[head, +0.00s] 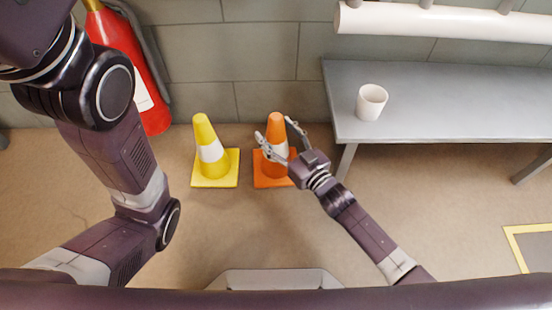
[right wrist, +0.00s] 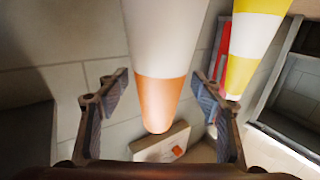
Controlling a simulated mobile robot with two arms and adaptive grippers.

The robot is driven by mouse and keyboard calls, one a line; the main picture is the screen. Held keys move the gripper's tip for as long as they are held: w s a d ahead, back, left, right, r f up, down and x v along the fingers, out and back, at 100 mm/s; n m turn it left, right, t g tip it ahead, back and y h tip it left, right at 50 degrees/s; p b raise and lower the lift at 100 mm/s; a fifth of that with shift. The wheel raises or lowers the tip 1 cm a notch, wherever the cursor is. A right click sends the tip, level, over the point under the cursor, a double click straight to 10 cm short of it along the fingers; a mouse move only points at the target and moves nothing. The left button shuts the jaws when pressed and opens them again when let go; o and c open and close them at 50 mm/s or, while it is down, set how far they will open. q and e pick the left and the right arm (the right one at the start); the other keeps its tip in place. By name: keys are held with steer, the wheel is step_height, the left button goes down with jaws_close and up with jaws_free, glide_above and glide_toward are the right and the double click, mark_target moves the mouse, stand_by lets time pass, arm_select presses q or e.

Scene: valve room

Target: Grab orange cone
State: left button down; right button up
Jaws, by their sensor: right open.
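The orange cone (head: 276,127) has a white band and stands upright on its square base on the floor by the wall. My right gripper (head: 275,129) is open, with one finger on each side of the cone's upper part. In the right wrist view, the cone (right wrist: 162,95) appears tip down between the two spread fingers (right wrist: 160,95), with visible gaps on both sides. My right gripper hides part of the cone's right side in the head view. My left arm is in view on the left, but its gripper is not.
A yellow cone (head: 205,135) with a white band stands just left of the orange one. A red fire extinguisher (head: 120,55) is at the wall farther left. A grey table (head: 440,105) with a white mug (head: 371,102) stands right. The floor in front is clear.

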steer(key=shift+w, duration=0.1)
steer(key=shift+r, duration=0.1)
jaws_close()
stand_by(0.4)
